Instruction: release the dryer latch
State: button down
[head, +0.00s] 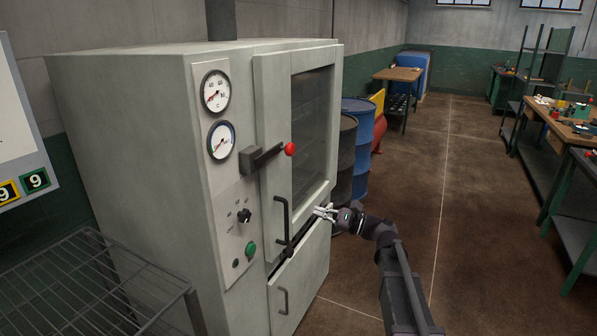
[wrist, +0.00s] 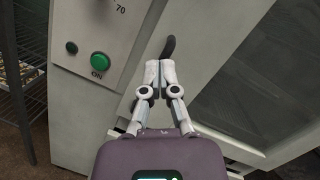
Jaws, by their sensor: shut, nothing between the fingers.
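The dryer is a tall pale grey cabinet (head: 140,120) on the left in the head view. Its latch is a dark lever (head: 265,157) with a red ball (head: 290,149) at the end, sticking out to the right across the upper door. The door (head: 312,135) has a dark window and appears closed. A black bar handle (head: 281,220) is on the door below the latch. My gripper (head: 318,211) is below and right of the latch, close to the bar handle, with its fingers shut and empty. In the wrist view my gripper (wrist: 160,66) points at the dryer front; part of the black handle (wrist: 168,47) shows beyond the fingertips. The latch is not in that view.
Two gauges (head: 216,91), a knob and a green button (head: 251,249) are on the dryer front. A wire rack (head: 95,285) stands at the lower left. Dark and blue barrels (head: 359,150) stand behind the dryer. Benches (head: 570,130) line the right; the floor between is clear.

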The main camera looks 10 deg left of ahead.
jog(key=w+d+r+m+t+y+b, duration=0.2)
jog(key=w+r+m+y+b, duration=0.1)
jog(key=w+m+y, duration=0.1)
jog(key=shift+w+m+t, duration=0.3)
jog(key=shift+w+m, duration=0.15)
jog(key=shift+m, duration=0.05)
jog(key=shift+r, duration=0.1)
jog(key=d+r+p+x, duration=0.1)
jog(key=r+p+x, duration=0.1)
jog(key=p+x, duration=0.7)
jog(key=shift+a+r, duration=1.15)
jog(key=shift+a, duration=0.2)
jog(key=shift+s+a, duration=0.1)
